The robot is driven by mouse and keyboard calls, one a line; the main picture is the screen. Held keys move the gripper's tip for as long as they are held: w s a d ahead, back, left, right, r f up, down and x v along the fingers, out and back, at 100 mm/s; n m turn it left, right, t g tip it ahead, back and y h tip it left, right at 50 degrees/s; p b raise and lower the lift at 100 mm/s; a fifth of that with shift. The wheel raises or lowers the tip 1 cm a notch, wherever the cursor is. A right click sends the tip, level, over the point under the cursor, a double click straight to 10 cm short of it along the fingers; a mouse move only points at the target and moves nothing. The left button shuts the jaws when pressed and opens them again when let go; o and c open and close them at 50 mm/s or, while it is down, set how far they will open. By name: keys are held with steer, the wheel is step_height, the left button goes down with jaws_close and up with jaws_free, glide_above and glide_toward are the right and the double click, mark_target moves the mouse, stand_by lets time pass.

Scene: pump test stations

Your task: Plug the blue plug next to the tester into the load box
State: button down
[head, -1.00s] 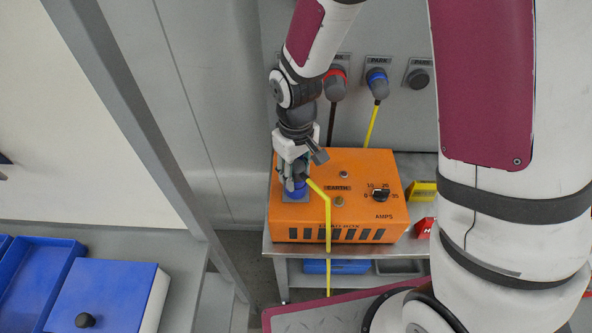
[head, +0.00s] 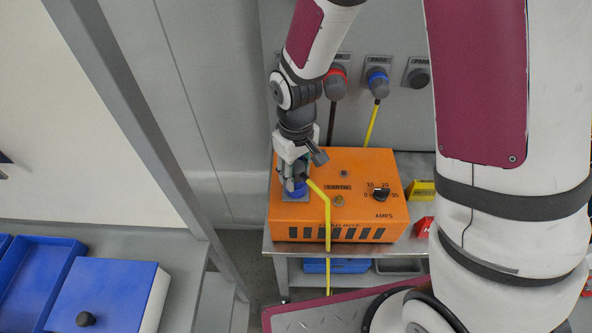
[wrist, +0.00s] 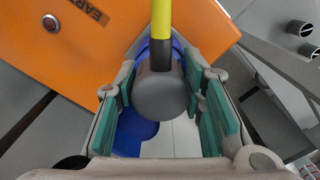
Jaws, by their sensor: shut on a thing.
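The orange load box (head: 372,170) stands on a metal bench, with an EARTH label, an AMPS knob and a socket on its left part. My gripper (head: 295,178) is over that socket, its fingers pointing down. In the wrist view my gripper (wrist: 163,95) is shut on the grey body of the blue plug (wrist: 160,93), whose yellow cable (wrist: 161,20) runs away over the box. The blue plug (head: 297,190) is at the socket in the head view. My fingers hide how deep it sits. A blue flap (wrist: 135,130) shows below the plug in the wrist view.
On the wall behind are a parked red plug (head: 336,82), a parked blue plug (head: 377,82) with a yellow cable, and another grey park holder (head: 418,74). A yellow block (head: 421,190) lies right of the box.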

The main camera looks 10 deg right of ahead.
steer(key=c, duration=1)
jaws_free()
steer(key=shift+o, duration=0.2)
